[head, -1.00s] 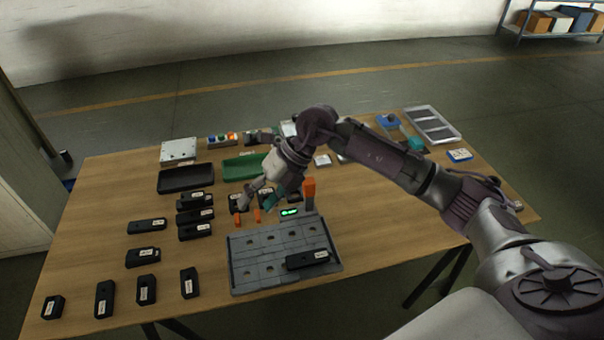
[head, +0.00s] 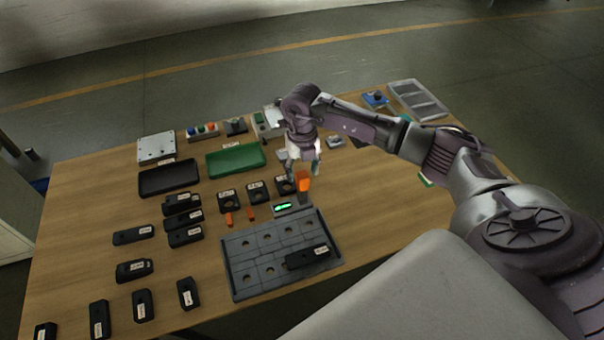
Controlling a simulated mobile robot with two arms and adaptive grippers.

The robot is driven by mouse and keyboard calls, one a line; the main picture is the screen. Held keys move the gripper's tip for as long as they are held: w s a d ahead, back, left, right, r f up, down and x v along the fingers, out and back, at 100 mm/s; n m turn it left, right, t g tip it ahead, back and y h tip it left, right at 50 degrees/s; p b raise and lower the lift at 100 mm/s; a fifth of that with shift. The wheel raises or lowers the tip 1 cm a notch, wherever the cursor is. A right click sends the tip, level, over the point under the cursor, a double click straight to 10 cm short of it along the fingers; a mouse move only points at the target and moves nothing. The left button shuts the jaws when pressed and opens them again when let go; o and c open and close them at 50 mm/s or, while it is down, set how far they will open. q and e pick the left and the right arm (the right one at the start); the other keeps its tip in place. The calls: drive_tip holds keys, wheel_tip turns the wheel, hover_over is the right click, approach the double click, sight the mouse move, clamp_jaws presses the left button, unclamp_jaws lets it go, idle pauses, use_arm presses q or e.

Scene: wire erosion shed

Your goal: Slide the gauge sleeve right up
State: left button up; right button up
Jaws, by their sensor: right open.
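An orange sleeve (head: 304,181) stands upright on a short post beside a small gauge with a lit green display (head: 283,206), at the back right corner of a grey plate. I take this to be the gauge sleeve. My right gripper (head: 304,167) is open, pointing down right at the top of the orange sleeve. Its fingers appear on either side of the sleeve's top; whether they touch it I cannot tell. My left gripper is not in view.
The grey plate (head: 245,275) has several round holes and a black block (head: 307,256) lying on it. Black holed blocks (head: 257,192) stand just left of the sleeve. A green tray (head: 236,160) and black tray (head: 168,179) lie behind. More black blocks cover the table's left.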

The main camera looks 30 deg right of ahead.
sight(302, 174)
wheel_tip(302, 174, down, 2)
drive_tip(key=shift+s+f, duration=0.1)
drive_tip(key=shift+f, duration=0.5)
drive_tip(key=c, duration=1.1)
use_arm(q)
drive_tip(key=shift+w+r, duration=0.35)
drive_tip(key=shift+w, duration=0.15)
use_arm(e)
clamp_jaws()
drive_tip(key=shift+r, duration=0.1)
